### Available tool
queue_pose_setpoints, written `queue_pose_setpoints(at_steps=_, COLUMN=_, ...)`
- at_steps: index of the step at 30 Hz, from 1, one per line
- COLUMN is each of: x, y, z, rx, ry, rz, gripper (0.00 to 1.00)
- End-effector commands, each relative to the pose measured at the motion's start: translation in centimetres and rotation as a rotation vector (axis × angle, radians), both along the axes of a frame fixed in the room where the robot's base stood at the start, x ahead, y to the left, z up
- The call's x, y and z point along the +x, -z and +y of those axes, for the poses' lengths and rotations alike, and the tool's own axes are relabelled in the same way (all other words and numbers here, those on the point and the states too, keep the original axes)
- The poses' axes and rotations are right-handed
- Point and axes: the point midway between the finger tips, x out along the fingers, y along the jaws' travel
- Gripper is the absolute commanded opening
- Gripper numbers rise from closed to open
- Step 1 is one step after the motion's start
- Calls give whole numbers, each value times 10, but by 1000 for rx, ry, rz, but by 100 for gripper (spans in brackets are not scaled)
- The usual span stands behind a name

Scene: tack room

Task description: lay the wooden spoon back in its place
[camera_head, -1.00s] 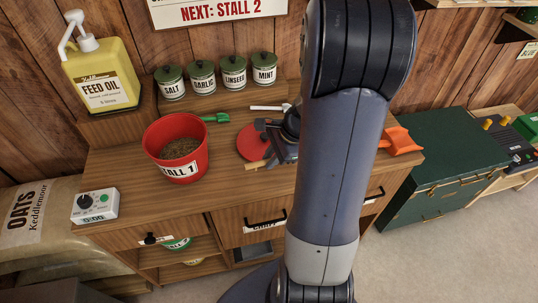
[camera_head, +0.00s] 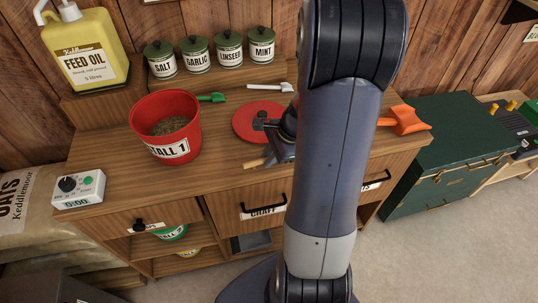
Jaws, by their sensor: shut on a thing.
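My gripper (camera_head: 277,140) is over the middle of the wooden counter, in front of the red round disc (camera_head: 250,122), and is shut. A short pale wooden piece, which looks like part of the wooden spoon (camera_head: 256,163), sticks out at its fingertips towards the front left. The rest of the spoon is hidden by my gripper and arm. I cannot tell whether the spoon touches the counter. My arm also covers part of the disc and the counter to the right.
A red bucket of feed (camera_head: 166,128) stands left, with a green scoop (camera_head: 212,97) beside it. Lidded jars (camera_head: 196,55) and a feed oil jug (camera_head: 85,55) stand behind. A white scoop (camera_head: 270,87) lies at the back, an orange scoop (camera_head: 402,120) at the right. A timer (camera_head: 78,188) sits front left.

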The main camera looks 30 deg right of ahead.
Motion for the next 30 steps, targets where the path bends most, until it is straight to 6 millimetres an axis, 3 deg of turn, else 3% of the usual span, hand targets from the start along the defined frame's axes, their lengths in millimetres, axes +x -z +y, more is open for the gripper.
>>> queue_pose_setpoints(at_steps=12, x=0, y=8, z=0, rx=0, ry=0, rz=0, gripper=0)
queue_pose_setpoints(at_steps=13, x=0, y=8, z=0, rx=0, ry=0, rz=0, gripper=17)
queue_pose_setpoints(at_steps=21, x=0, y=8, z=0, rx=0, ry=0, rz=0, gripper=39)
queue_pose_setpoints(at_steps=30, x=0, y=6, z=-1, rx=0, ry=0, rz=-1, gripper=41)
